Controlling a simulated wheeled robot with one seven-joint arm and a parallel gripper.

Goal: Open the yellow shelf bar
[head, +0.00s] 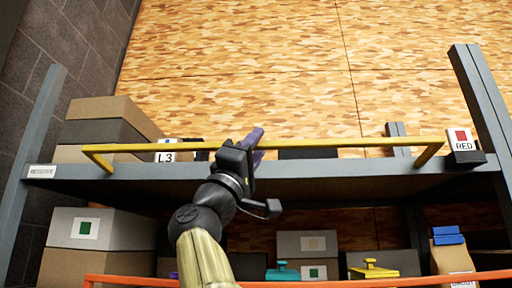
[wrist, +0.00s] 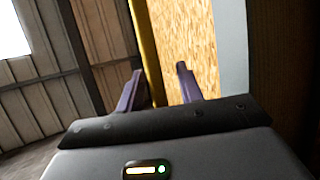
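The yellow shelf bar (head: 330,143) runs across the front of the upper shelf, with a bent end at each side. My gripper (head: 257,146) is at the bar, left of its middle, and hides a short part of it. In the wrist view, the two purple fingers of my gripper (wrist: 160,84) stand apart. The yellow bar (wrist: 146,50) shows between them, nearer the left finger. I cannot tell whether either finger touches the bar.
The grey upper shelf (head: 330,170) holds stacked boxes (head: 100,130) at left, an L3 label (head: 166,157) and a RED label (head: 461,140). An orange bar (head: 130,281) crosses below. Boxes and teal and yellow items (head: 374,270) sit on the lower shelf.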

